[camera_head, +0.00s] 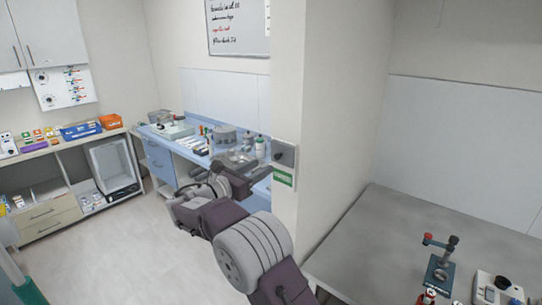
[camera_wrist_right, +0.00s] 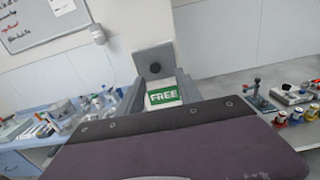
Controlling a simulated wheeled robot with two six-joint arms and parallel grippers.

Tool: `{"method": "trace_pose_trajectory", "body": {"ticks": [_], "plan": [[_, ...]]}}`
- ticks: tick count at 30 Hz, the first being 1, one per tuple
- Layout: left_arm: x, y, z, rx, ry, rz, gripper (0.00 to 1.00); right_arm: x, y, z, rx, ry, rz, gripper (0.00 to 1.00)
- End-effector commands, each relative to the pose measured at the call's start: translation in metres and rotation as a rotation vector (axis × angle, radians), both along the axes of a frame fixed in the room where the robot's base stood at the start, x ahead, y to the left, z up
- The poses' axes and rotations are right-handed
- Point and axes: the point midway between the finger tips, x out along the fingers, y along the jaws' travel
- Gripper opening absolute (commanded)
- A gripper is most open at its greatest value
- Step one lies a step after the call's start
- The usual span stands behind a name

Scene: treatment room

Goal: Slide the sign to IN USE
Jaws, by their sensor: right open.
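The sign is mounted on the end of the wall. It has a grey plate (camera_head: 284,153) with a dark round knob, and a green label (camera_head: 283,178) below it. In the right wrist view the grey plate with its knob (camera_wrist_right: 154,68) stands above the green label (camera_wrist_right: 163,97), which reads FREE. My right gripper (camera_head: 260,172) is open and empty, just left of the sign in the head view. In the right wrist view its two fingers (camera_wrist_right: 160,88) point toward the sign, one on each side of the label; I cannot tell the remaining distance. My left gripper is not in view.
A blue counter (camera_head: 160,160) with jars and lab items stands behind my right arm. A grey table (camera_head: 370,235) with a stand and small devices is at the right. A whiteboard (camera_head: 238,25) hangs on the back wall. The floor (camera_head: 110,245) at left is clear.

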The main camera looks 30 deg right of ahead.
Motion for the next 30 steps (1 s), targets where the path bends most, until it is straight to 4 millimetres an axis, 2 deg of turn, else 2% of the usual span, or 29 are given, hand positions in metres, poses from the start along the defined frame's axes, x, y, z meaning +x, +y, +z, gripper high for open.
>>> {"method": "trace_pose_trajectory", "body": {"ticks": [2, 13, 18, 24, 25, 29, 30], "plan": [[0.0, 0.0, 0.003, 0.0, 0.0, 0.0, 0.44, 0.002, -0.007, 0.001, 0.001, 0.001, -0.003, 0.42], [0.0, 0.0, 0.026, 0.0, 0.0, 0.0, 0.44, 0.029, -0.073, 0.001, 0.001, 0.002, -0.004, 0.42], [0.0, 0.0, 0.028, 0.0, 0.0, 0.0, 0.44, 0.034, -0.084, 0.0, 0.002, 0.001, -0.001, 0.42], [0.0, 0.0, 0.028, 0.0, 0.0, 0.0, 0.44, 0.034, -0.084, -0.001, 0.002, 0.001, 0.0, 0.42], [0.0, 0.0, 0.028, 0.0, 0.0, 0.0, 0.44, 0.034, -0.084, -0.001, 0.002, 0.001, 0.0, 0.39], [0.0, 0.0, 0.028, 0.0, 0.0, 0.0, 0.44, 0.034, -0.084, -0.001, 0.002, 0.001, 0.0, 0.03], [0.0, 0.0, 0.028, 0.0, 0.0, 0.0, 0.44, 0.034, -0.084, -0.001, 0.002, 0.001, 0.0, 0.0]]}}
